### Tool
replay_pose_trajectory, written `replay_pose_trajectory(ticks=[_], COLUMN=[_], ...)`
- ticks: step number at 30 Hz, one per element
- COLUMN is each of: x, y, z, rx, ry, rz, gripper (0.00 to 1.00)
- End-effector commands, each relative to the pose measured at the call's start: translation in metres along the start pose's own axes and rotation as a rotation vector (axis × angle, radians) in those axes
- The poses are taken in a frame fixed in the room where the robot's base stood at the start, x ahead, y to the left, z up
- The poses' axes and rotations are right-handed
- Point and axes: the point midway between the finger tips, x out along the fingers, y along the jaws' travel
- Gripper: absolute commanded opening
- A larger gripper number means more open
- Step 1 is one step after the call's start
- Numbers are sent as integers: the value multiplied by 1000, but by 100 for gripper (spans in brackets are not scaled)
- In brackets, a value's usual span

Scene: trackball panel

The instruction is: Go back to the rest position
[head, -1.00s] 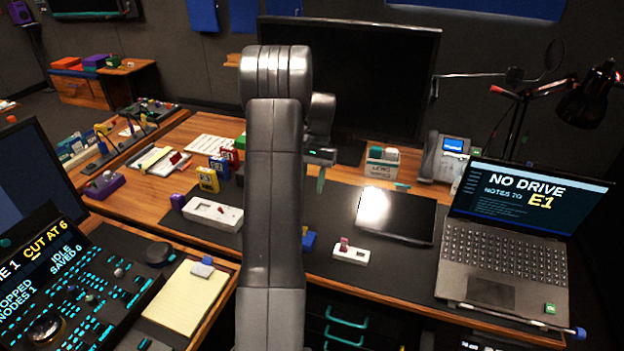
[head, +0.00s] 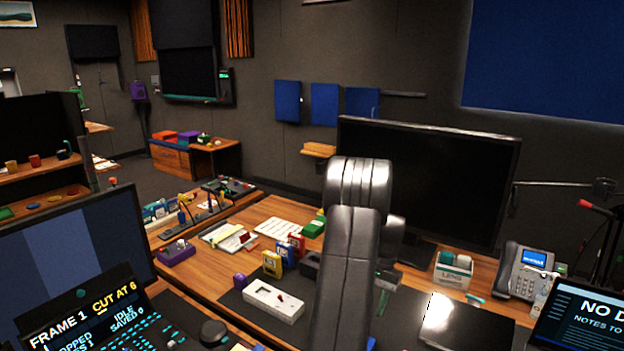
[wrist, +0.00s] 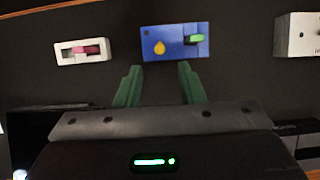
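My gripper (wrist: 160,86) is open in the wrist view, with two green fingers apart and nothing between them. A blue unit (wrist: 150,48) with a yellow drop mark and a green switch lies beyond the fingertips, apart from them. In the head view my grey arm rises in front of the desk and hides most of the gripper; only a small part shows to its right. The trackball panel (head: 150,343) is at the lower left, cut off by the picture edge, with its screen (head: 90,312) reading "FRAME 1 CUT AT 6".
A white unit with a pink slider (wrist: 70,56) is left of the blue one in the wrist view. In the head view, a long white unit (head: 262,303), a yellow case (head: 272,262), a large monitor (head: 450,185), a telephone (head: 520,272) and a laptop (head: 575,325) crowd the desk.

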Motion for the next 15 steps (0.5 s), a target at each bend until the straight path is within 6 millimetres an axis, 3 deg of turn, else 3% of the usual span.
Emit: replay_pose_trajectory(ticks=[9,15], x=[57,72], y=[0,0], z=[1,1], rx=[0,0], ry=[-3,6], rz=[1,-1], gripper=[35,35])
